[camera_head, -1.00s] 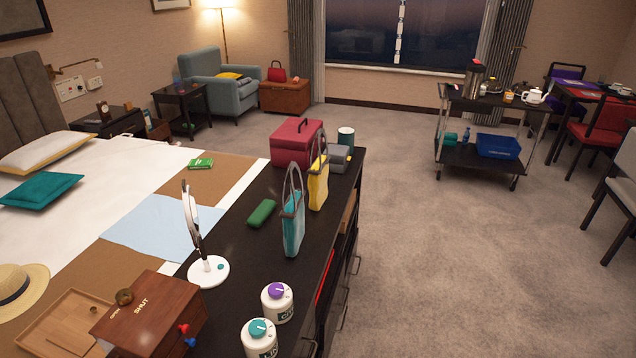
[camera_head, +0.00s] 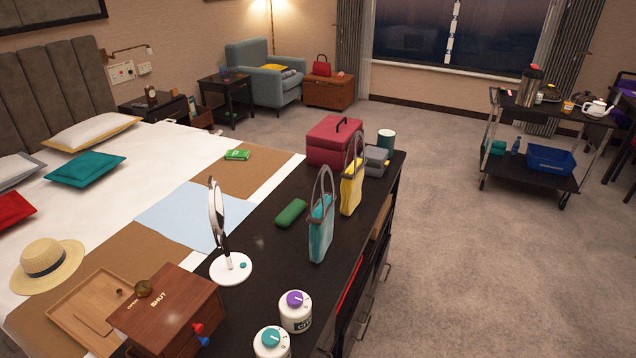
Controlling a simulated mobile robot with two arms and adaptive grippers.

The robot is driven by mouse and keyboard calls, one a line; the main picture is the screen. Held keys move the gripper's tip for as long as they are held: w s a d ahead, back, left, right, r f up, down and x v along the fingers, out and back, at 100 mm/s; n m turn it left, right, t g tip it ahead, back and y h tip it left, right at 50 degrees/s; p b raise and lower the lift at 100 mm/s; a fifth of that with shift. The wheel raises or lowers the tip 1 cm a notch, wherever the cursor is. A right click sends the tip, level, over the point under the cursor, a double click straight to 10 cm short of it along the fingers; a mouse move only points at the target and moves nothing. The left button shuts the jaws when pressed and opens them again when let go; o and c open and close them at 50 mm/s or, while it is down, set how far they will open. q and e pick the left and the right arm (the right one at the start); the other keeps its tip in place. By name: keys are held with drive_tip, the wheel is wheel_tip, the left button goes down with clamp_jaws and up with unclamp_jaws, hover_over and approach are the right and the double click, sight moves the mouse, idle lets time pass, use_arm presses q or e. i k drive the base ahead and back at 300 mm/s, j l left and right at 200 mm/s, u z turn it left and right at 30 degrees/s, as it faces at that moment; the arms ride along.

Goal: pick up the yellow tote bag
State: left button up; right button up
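The yellow tote bag (camera_head: 351,191) stands upright on the dark cabinet top, with its grey handle loop sticking up. A teal tote bag (camera_head: 320,232) of similar shape stands nearer to me and slightly left of it, covering none of its middle. A dark red box (camera_head: 334,142) with a handle is behind the yellow bag to the left. Neither of my grippers shows in the head view.
On the cabinet (camera_head: 284,257) stand a round mirror (camera_head: 231,268), a green case (camera_head: 291,213), a grey box (camera_head: 376,160), a dark green canister (camera_head: 386,139), two white jars (camera_head: 296,312) and a wooden box (camera_head: 168,313). The bed (camera_head: 165,160) adjoins on the left. Open carpet (camera_head: 470,260) lies right; a black cart (camera_head: 528,180) stands beyond.

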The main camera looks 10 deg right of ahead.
sight(352, 176)
drive_tip(key=i+l+u, duration=0.15)
drive_tip(key=l, duration=0.3)
drive_tip(key=i+l+u, duration=0.15)
drive_tip(key=l, duration=0.35)
drive_tip(key=i+l+u, duration=0.15)
drive_tip(key=l, duration=0.35)
drive_tip(key=i+l+u, duration=0.1)
drive_tip(key=l, duration=0.4)
